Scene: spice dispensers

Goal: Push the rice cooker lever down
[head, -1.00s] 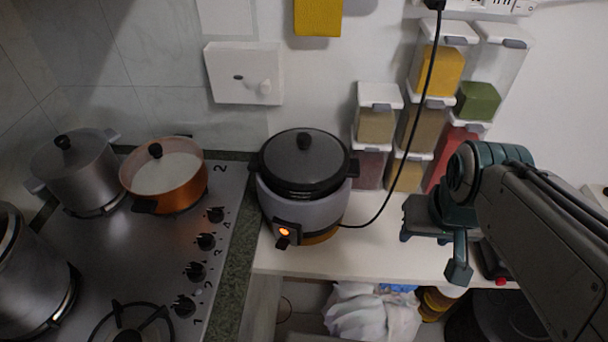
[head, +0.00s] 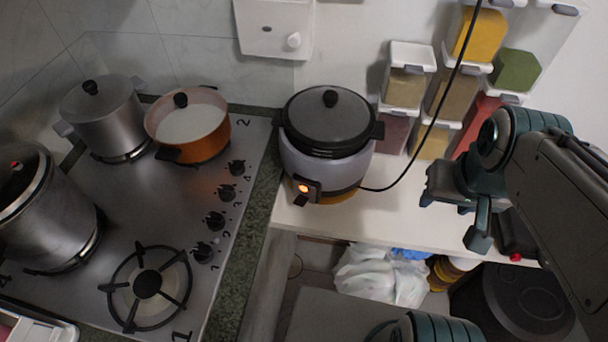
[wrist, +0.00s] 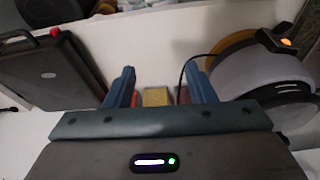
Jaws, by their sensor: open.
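The rice cooker (head: 324,168) stands on the white counter, grey-white with a black lid and a lit orange light. Its dark lever (head: 303,195) is on the front, beside the light. In the wrist view the cooker (wrist: 262,85) is at the right, and the lever panel (wrist: 280,42) shows at the upper right with the orange glow. My gripper (head: 430,200) is to the right of the cooker, apart from it. In the wrist view its two blue fingers (wrist: 160,88) are spread with nothing held between them.
A stove (head: 160,215) with several pots lies left of the cooker. Spice dispensers (head: 408,88) are on the wall behind. A black cord (head: 436,115) runs from the cooker up the wall. A black appliance (wrist: 50,70) lies at the left in the wrist view.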

